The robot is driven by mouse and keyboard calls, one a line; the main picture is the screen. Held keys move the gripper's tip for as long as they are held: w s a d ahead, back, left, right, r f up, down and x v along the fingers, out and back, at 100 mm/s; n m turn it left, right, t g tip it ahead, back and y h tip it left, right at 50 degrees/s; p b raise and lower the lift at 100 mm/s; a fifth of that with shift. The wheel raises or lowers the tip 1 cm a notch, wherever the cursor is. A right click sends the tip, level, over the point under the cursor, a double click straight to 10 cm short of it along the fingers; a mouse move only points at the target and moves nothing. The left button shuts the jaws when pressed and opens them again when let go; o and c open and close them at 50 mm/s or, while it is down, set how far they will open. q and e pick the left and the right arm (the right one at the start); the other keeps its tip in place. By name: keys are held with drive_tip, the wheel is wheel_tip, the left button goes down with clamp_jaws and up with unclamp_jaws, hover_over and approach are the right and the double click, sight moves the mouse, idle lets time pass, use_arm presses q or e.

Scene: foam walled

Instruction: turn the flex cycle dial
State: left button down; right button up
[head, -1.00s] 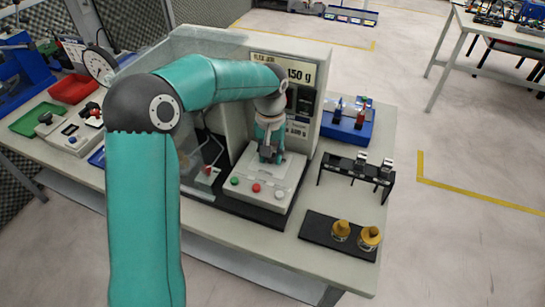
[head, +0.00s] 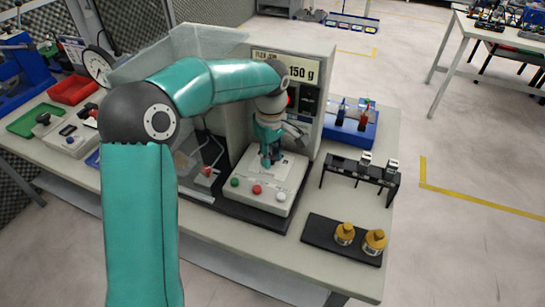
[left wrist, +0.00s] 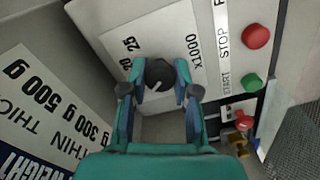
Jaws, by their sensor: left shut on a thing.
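The flex cycle dial (left wrist: 158,74) is a dark round knob with a pale pointer line, on a light panel printed 20, 25 and x1000. In the left wrist view my left gripper (left wrist: 160,70) has its fingers on both sides of the dial, shut on it. In the head view my left gripper (head: 269,160) points down onto the control box (head: 262,206), and its fingers hide the dial. My right gripper is not in view.
The flex machine (head: 312,125) with a 150 g sign stands right behind the box. A clear guard (head: 190,60) is at its left. A black rack (head: 360,172) and a dark tray (head: 325,243) with two yellow-topped jars (head: 374,241) are to the right.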

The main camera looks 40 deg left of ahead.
sight(272, 155)
use_arm(q)
drive_tip(key=n, duration=0.4)
drive_tip(key=shift+d+n+b, duration=0.1)
drive_tip(key=shift+n+b, duration=0.2)
drive_tip(key=shift+b, duration=0.05)
drive_tip(key=shift+w+r, duration=0.1)
idle(0.3)
drive_tip(key=c, duration=0.9)
unclamp_jaws()
drive_tip(key=shift+o, duration=0.2)
wheel_tip(272, 155, up, 12)
